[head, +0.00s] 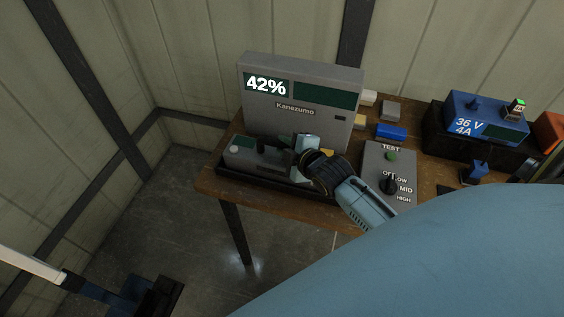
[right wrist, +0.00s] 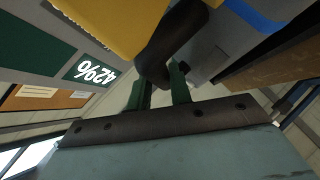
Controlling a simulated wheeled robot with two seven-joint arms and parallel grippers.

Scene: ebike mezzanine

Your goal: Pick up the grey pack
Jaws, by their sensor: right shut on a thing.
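The grey pack (head: 244,158) lies in the black tray (head: 262,184) on the wooden bench, in front of the grey tester (head: 290,125) that reads 42%. A black handle runs along its top. My right gripper (head: 283,148) is shut on that handle from the right side. In the right wrist view the dark green fingers (right wrist: 162,92) stand on either side of the black handle (right wrist: 168,45). The gripper hides the pack's right part in the head view. My left gripper (head: 155,296) is low at the bottom left, away from the bench; its jaws are unclear.
A grey switch box (head: 374,160) with a dial stands right of the pack. A blue charger (head: 484,118) marked 36 V 4A sits farther right. Small grey, blue and yellow blocks lie behind the switch box. The bench's front left edge is close to the tray.

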